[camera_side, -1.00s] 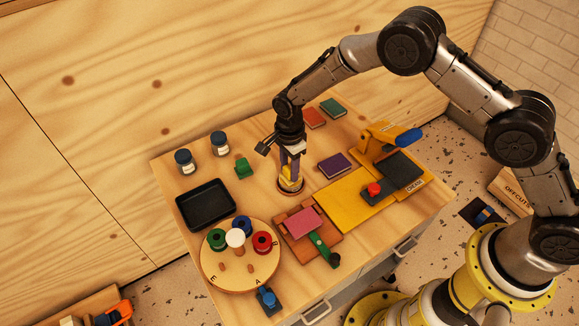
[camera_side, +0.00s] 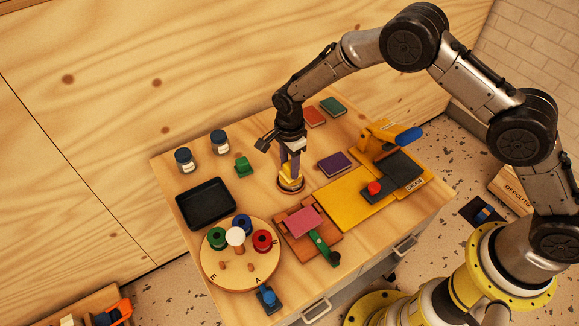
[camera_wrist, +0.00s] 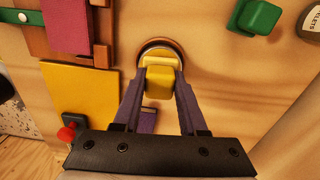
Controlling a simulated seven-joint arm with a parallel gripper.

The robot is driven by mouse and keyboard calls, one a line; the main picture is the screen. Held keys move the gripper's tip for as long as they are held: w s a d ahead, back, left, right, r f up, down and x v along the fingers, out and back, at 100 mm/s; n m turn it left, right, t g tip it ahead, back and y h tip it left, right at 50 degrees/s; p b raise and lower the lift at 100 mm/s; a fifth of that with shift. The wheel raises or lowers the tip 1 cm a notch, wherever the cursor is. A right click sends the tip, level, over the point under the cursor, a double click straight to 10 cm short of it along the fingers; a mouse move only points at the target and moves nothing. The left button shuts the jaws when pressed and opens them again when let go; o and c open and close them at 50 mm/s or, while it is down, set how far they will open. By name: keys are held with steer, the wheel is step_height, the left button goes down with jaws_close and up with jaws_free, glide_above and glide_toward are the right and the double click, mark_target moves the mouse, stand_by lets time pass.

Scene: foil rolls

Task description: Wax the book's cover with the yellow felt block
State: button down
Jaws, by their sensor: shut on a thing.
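My gripper (camera_wrist: 162,98) is shut on the yellow felt block (camera_wrist: 160,84), with one purple finger on each side. The block is at a round, dark-rimmed tin (camera_wrist: 150,44), which also shows in the side view (camera_side: 291,188). I cannot tell whether the block touches what is inside the tin. A pink book (camera_side: 303,221) lies flat on a reddish-brown wooden holder (camera_side: 330,234), with a green-handled part beside it. The book's cover faces up and is clear of the gripper; part of it shows at the upper left of the wrist view (camera_wrist: 68,25).
A yellow mat (camera_side: 345,199) with a red-knobbed block and a yellow press (camera_side: 377,138) stand to the right. A purple book (camera_side: 334,164) lies near the tin. A black tray (camera_side: 206,203), a round spool board (camera_side: 225,278), jars and a green block (camera_side: 243,167) are left.

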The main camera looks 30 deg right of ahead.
mark_target(289, 165)
steer(key=shift+r, duration=3.05)
steer(key=shift+d, duration=0.1)
